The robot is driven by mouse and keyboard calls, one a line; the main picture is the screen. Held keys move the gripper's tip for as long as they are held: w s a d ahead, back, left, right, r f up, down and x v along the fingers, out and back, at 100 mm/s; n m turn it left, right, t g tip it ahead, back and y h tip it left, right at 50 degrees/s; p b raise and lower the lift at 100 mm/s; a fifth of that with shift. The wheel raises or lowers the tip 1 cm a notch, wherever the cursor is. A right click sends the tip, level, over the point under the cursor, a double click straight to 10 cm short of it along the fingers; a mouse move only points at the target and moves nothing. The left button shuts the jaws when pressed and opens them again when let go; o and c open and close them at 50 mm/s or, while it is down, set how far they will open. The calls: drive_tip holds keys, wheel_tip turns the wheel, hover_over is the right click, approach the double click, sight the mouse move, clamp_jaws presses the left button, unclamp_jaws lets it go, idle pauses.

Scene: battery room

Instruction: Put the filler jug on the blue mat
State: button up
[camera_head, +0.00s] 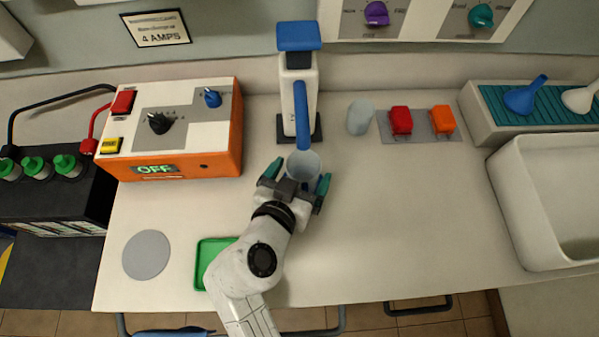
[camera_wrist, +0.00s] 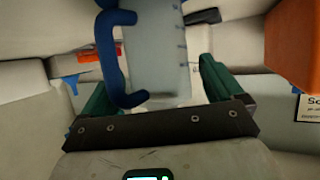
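A translucent grey jug (camera_head: 304,163) stands on the counter below the blue spout of the white dispenser. In the wrist view the jug (camera_wrist: 160,60) shows graduation marks and a blue handle on its left. My gripper (camera_head: 298,175) is open, with its teal fingers on either side of the jug. In the wrist view, gaps show between the fingers and the jug. I see no plainly blue mat on the counter. A grey round mat (camera_head: 147,255) and a green tray (camera_head: 207,250) lie at front left. A ribbed blue-teal mat (camera_head: 558,113) lies at far right.
The white dispenser (camera_head: 303,88) stands behind the jug. An orange charger box (camera_head: 225,135) is at left, and a clear cup (camera_head: 361,117) is right of the dispenser. Red and orange caps (camera_head: 401,121) sit beside it. The counter's right middle is clear, before the white sink (camera_head: 525,205).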

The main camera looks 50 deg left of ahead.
drive_tip(key=shift+r, duration=0.1)
drive_tip(key=shift+r+p, duration=0.15)
drive_tip(key=shift+p, duration=0.15)
drive_tip(key=b+v, duration=0.1)
drive_tip(key=v, duration=1.1)
drive_tip(key=shift+b, duration=0.35)
